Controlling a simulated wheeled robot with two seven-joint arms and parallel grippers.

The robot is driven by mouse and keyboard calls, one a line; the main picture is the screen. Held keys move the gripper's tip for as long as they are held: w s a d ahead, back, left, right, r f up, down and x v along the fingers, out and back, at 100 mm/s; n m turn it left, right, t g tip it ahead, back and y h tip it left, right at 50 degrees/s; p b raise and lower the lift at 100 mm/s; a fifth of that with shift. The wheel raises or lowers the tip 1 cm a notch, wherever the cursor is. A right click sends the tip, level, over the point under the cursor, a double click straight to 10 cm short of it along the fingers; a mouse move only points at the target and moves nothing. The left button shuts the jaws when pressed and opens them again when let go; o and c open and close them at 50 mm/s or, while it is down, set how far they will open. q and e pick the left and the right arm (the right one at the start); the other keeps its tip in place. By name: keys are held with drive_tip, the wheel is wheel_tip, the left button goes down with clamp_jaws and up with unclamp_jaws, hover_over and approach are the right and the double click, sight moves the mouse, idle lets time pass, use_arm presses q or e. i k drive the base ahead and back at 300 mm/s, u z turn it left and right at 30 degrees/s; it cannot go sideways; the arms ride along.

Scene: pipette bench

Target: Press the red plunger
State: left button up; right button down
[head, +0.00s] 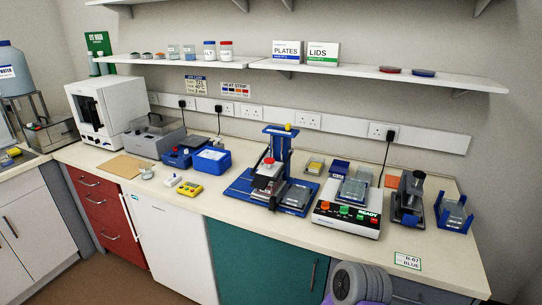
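The red plunger (268,161) is a small red knob on top of a white and grey block. The block sits on the front of a blue pipetting stand (240,184) in the middle of the bench. The stand has a blue upright frame with a yellow knob (288,127) on top. A clear tray (297,196) sits on the stand's base to the right of the block. Nothing touches the red plunger.
A device with coloured buttons and a READY display (345,222) stands right of the stand. A yellow timer (190,190) and a blue box (211,160) are on the left. A shelf (440,80) runs above. Bare bench (225,205) lies in front of the stand.

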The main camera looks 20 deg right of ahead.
sight(269, 160)
drive_tip(key=z, duration=0.3)
drive_tip(key=i, duration=1.15)
drive_tip(key=u, duration=0.65)
